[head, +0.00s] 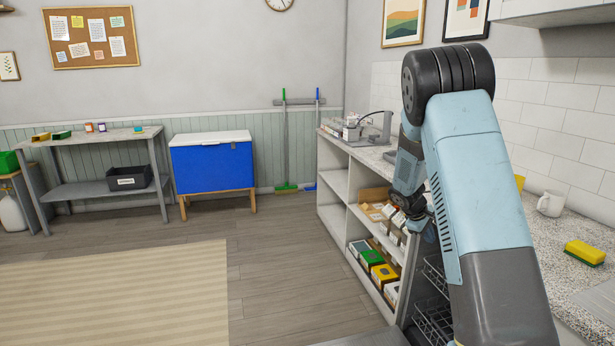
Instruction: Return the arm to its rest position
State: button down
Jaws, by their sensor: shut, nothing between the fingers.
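My arm rises at the right of the head view, bends at a dark elbow and comes down in front of the shelf unit. My gripper (418,226) hangs at its lower end, pointing down, small and dark. It is shut, and I see nothing held in it. It is in front of the open shelves in the picture, near the cartons on the upper shelf. Part of the wrist and shelf is hidden behind the arm.
A white shelf unit (334,217) holds boxes, with a speckled countertop (546,229) running right. On it are a mug (551,204) and a yellow-green sponge (585,253). The floor (275,270) is clear beside the striped rug (120,295).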

jog(key=s+a+r+m+t+y, duration=0.15)
jog(key=s+a+r, duration=0.25)
jog(key=s+r, duration=0.55)
jog(key=s+a+r+m+y, duration=0.2)
jog(key=s+a+r+m, duration=0.1)
jog(key=s+r, duration=0.65)
jog(key=s+a+r+m+y, duration=0.1)
jog(key=s+a+r, duration=0.1)
jog(key=s, duration=0.5)
jog(key=s+a+r+m+t+y, duration=0.1)
jog(key=s+a, duration=0.3)
jog(key=s, duration=0.4)
jog(key=s+a+r+m+t+y, duration=0.1)
jog(key=s+a+r, duration=0.2)
jog(key=s, duration=0.4)
jog(key=shift+s+r, duration=0.25)
jog(key=shift+r, duration=0.3)
